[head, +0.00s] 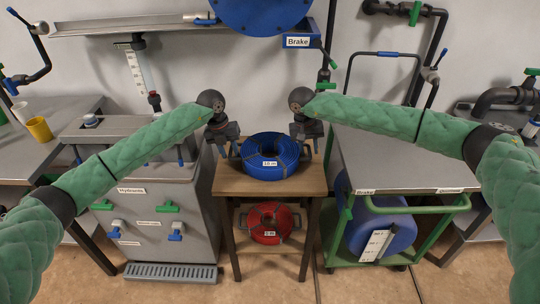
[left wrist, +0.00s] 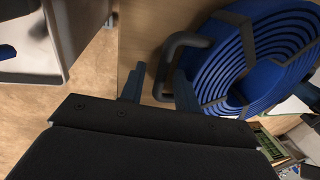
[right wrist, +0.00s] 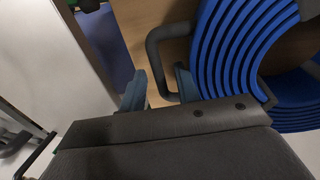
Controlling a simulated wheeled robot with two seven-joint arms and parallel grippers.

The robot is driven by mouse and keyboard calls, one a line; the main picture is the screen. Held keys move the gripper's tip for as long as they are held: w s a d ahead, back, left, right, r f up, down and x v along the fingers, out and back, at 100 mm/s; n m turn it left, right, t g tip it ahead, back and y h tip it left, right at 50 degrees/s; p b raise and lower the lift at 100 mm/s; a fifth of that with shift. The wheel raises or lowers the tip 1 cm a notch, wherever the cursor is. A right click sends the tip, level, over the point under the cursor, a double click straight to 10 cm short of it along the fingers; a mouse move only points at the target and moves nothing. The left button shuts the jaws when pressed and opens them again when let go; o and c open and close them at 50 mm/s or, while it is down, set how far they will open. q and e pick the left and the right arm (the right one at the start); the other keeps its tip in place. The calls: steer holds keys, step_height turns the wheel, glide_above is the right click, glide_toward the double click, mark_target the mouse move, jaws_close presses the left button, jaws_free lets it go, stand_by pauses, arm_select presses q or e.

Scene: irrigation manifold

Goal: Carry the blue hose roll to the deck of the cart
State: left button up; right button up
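The blue hose roll (head: 270,165) lies flat on the top of a wooden stand (head: 232,183), with a dark loop handle on each side. My left gripper (head: 226,150) is at its left handle; in the left wrist view the handle (left wrist: 166,62) passes between the two parted fingers. My right gripper (head: 312,146) is at its right handle; in the right wrist view the handle (right wrist: 156,60) likewise sits between parted fingers. Both grippers look open. The cart (head: 430,207) stands to the right, with a green frame and a grey deck (head: 375,160), partly hidden by my right arm.
A red hose roll (head: 268,225) lies on the stand's lower shelf. A blue tank (head: 378,228) sits low in the cart. A grey cabinet (head: 170,205) stands left of the stand. The visible deck looks clear. A blue drum (head: 262,12) hangs above.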

arm_select(q)
steer(key=shift+s+d+f, duration=0.1)
steer(key=shift+d+f, duration=0.05)
steer(key=shift+f, duration=0.5)
arm_select(e)
steer(key=shift+s+d+f, duration=0.1)
steer(key=shift+d+f, duration=0.05)
steer(key=shift+f, duration=0.5)
arm_select(q)
jaws_close()
arm_select(e)
jaws_close()
